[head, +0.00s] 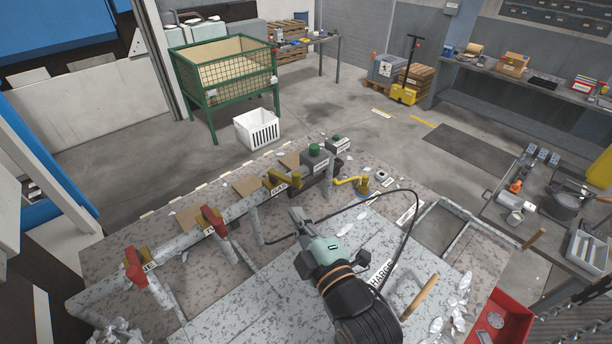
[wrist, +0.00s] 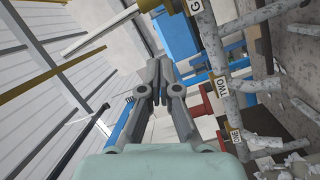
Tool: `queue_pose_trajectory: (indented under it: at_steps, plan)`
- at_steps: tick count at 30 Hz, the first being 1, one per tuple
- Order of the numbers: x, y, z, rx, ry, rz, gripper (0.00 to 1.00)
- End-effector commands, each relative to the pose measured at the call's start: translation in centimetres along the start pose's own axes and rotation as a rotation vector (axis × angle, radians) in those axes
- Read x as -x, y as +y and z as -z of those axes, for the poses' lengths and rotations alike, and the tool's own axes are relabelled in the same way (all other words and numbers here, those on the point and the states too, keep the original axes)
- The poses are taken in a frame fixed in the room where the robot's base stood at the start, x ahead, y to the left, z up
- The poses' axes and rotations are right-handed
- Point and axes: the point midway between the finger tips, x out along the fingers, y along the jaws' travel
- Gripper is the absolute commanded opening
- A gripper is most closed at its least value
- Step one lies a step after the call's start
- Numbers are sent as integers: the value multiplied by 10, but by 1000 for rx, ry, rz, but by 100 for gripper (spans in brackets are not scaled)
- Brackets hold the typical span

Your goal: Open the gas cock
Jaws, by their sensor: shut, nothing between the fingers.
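The gas cock is most likely the yellow lever valve (head: 284,178) on the grey pipe, beside a small label that is hard to read. In the wrist view, a label starting with G and a yellow part (wrist: 158,9) show at the top edge, partly cut off. My gripper (head: 296,214) is shut and empty. It hangs over the bench in front of the pipe, apart from the yellow lever. In the wrist view its fingertips (wrist: 155,68) are together and touch nothing.
Two red-handled valves (head: 213,221) (head: 136,265) sit further left on the pipe; wrist-view labels read TWO and ONE. A black cable (head: 414,222) loops beside my arm.

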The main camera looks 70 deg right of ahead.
Motion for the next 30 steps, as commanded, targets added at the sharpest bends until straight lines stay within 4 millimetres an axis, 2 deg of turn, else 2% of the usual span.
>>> queue_pose_trajectory:
  at_steps: [1, 4, 7, 11, 17, 19, 27, 30]
  plan:
    - [19, -8, 6, 142, -12, -2, 0]
    - [42, -11, 9, 351, -33, -21, 0]
    - [49, -12, 9, 425, -43, -28, 0]
    - [46, -13, 8, 428, -44, -31, 0]
    - [21, -17, 5, 424, -44, -35, 0]
    - [6, -9, 8, 424, -45, -27, 0]
    - [-53, -6, 5, 423, -45, -27, 0]
    - [-65, 0, -8, 423, -49, -27, 0]
